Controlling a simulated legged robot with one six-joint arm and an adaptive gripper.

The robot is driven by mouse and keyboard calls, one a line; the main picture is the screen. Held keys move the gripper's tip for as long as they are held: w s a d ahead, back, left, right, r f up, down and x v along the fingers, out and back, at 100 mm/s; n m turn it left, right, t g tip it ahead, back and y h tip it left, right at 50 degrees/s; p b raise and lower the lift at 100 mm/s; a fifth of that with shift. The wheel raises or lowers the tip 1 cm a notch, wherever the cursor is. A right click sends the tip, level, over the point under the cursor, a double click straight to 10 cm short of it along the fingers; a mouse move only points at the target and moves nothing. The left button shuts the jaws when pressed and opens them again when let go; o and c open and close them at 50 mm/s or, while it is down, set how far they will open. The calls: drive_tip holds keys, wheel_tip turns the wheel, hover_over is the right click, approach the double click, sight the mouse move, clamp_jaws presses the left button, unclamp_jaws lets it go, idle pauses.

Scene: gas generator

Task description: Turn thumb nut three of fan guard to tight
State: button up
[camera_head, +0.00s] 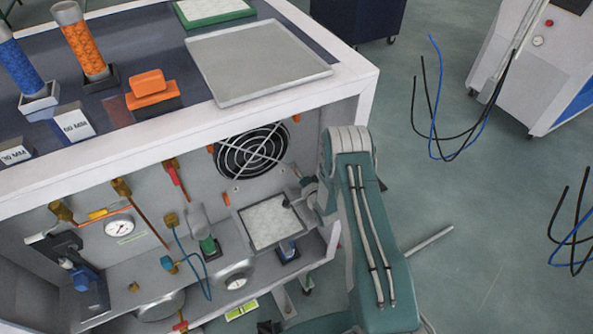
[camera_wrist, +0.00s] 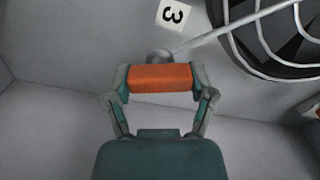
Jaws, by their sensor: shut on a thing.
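In the wrist view, my gripper (camera_wrist: 160,80) is shut on the orange thumb nut (camera_wrist: 160,78), one finger at each end. The nut lies crosswise in front of a round grey boss at the end of a guard strut. A white label with a "3" (camera_wrist: 173,15) is just beyond it. The fan guard (camera_wrist: 280,35) fills the upper right corner. In the head view, the fan guard (camera_head: 252,151) is on the grey back panel. My gripper (camera_head: 304,187) is at its lower right, and the held nut cannot be made out there.
Other orange thumb nuts show at the guard's upper right (camera_head: 296,118), left (camera_head: 210,148) and lower left (camera_head: 226,199). A framed filter panel (camera_head: 268,222) stands below the fan. The cabinet's white right edge (camera_head: 358,105) is close to my arm.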

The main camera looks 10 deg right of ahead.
drive_tip(key=shift+d+f+m, duration=0.1)
drive_tip(key=shift+m, duration=0.9)
drive_tip(key=shift+d+f+m, duration=0.1)
drive_tip(key=shift+m, duration=0.9)
drive_tip(key=o, duration=1.1)
drive_tip(key=shift+f, duration=0.1)
drive_tip(key=shift+d, duration=0.1)
drive_tip(key=shift+s, duration=0.1)
drive_tip(key=v, duration=1.1)
drive_tip(key=shift+s, duration=0.4)
drive_tip(key=shift+s, duration=0.1)
